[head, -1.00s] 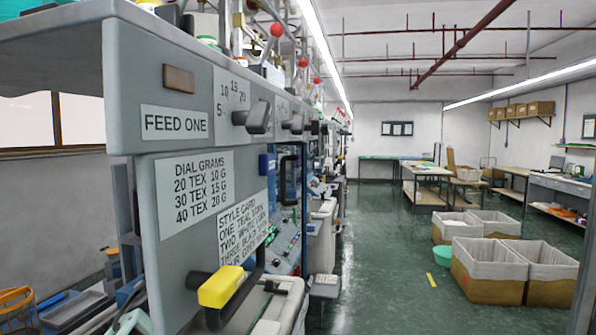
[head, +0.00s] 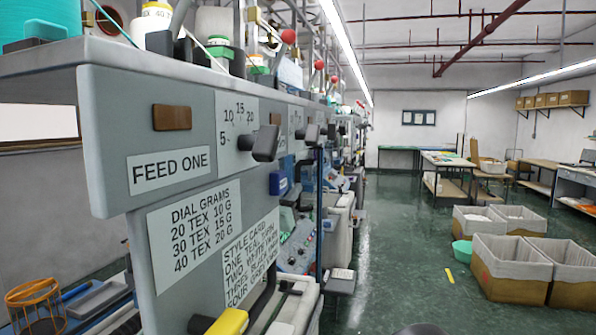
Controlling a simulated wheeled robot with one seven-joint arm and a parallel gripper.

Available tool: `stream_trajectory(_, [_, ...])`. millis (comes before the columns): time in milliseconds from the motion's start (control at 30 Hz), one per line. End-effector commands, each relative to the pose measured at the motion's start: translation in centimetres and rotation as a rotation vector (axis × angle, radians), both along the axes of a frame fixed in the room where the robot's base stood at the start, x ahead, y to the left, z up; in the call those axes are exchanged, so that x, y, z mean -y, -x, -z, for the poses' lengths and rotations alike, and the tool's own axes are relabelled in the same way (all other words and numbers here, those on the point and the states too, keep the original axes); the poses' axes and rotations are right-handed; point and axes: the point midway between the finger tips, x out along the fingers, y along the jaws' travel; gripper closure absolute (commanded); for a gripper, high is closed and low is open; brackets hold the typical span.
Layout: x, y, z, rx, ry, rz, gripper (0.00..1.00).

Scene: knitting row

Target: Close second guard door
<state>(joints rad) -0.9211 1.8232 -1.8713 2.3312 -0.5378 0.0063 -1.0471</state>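In the head view the row of knitting machines runs away from me on the left. The nearest machine has a grey feed panel (head: 185,135) marked FEED ONE, with a dark knob (head: 264,143). Below it is a grey panel (head: 180,285) with DIAL GRAMS and STYLE CARD labels. A yellow-and-black handle (head: 226,322) at its foot is cut by the bottom edge. Farther along, a blue block (head: 280,182) sits under the feed panels. I cannot make out the second guard door or how far open it is. My gripper is not in view.
A clear green aisle (head: 400,240) runs along the machines. Worktables (head: 448,168) stand farther back. An orange wire basket (head: 36,305) is at lower left.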

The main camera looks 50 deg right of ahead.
Motion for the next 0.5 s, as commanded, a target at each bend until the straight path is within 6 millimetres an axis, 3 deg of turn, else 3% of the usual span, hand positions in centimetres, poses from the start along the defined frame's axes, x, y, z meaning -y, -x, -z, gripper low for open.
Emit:
stream_trajectory(200, [3.5,-0.6,-1.8,-0.001,0.001,0.003,0.77])
stream_trajectory(500, [5.1,-1.0,-2.2,0.001,0.0,0.0,0.77])
